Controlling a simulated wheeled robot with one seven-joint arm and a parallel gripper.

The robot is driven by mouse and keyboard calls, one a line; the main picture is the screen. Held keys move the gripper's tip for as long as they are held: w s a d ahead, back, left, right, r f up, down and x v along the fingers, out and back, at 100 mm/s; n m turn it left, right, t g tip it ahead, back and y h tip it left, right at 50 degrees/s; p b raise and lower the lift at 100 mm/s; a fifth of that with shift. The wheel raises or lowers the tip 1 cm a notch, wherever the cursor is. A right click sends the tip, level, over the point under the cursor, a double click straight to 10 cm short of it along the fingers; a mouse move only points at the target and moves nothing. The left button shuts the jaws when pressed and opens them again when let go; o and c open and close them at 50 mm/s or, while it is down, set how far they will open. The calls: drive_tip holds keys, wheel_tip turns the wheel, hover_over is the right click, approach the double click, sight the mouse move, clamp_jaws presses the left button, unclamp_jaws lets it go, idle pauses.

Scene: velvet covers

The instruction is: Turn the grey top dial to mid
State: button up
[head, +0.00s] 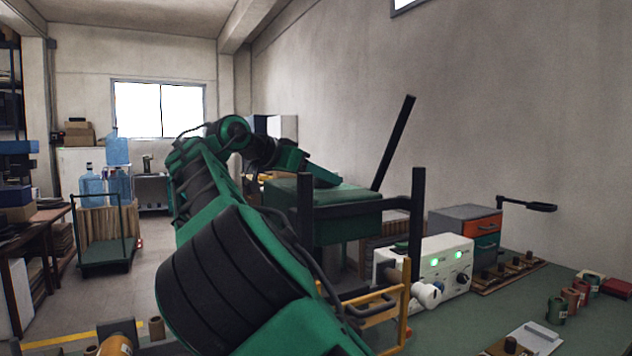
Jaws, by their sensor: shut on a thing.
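A white control box (457,259) with two lit green lamps stands on the green bench, right of centre. A round white part (428,294) sticks out at its lower left, and small dark details show on its front. I cannot make out a grey top dial or its setting. My green and black arm reaches from the lower middle up to a bend at upper left, then towards the right behind dark bars. I cannot make out the fingertips of my gripper; the arm and the dark frame hide that area.
A dark upright frame (417,200) and a yellow frame (402,302) stand left of the control box. A drawer unit (465,218) is behind it. Several small cylinders, such as a green one (557,311), and a white plate (535,338) lie at right. Bare bench shows between them.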

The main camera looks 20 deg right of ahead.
drive_tip(key=shift+d+n+t, duration=0.2)
drive_tip(key=shift+n+t, duration=0.3)
drive_tip(key=shift+n+t+y, duration=1.5)
drive_tip(key=shift+n+t, duration=0.3)
drive_tip(key=n+t+y, duration=0.2)
drive_tip(key=n+y, duration=0.1)
drive_tip(key=n+t+y, duration=0.1)
drive_tip(key=n+y, duration=0.1)
drive_tip(key=shift+d+r, duration=0.1)
drive_tip(key=shift+d, duration=0.2)
drive_tip(key=n+t+y, duration=0.1)
drive_tip(key=n+y, duration=0.3)
drive_tip(key=y, duration=0.1)
drive_tip(key=shift+n, duration=0.4)
drive_tip(key=shift+n+g+y, duration=0.5)
drive_tip(key=shift+n+y, duration=1.1)
drive_tip(key=shift+y, duration=0.4)
drive_tip(key=shift+a, duration=0.1)
drive_tip(key=o, duration=1)
drive_tip(key=shift+w, duration=0.1)
drive_tip(key=shift+o, duration=0.2)
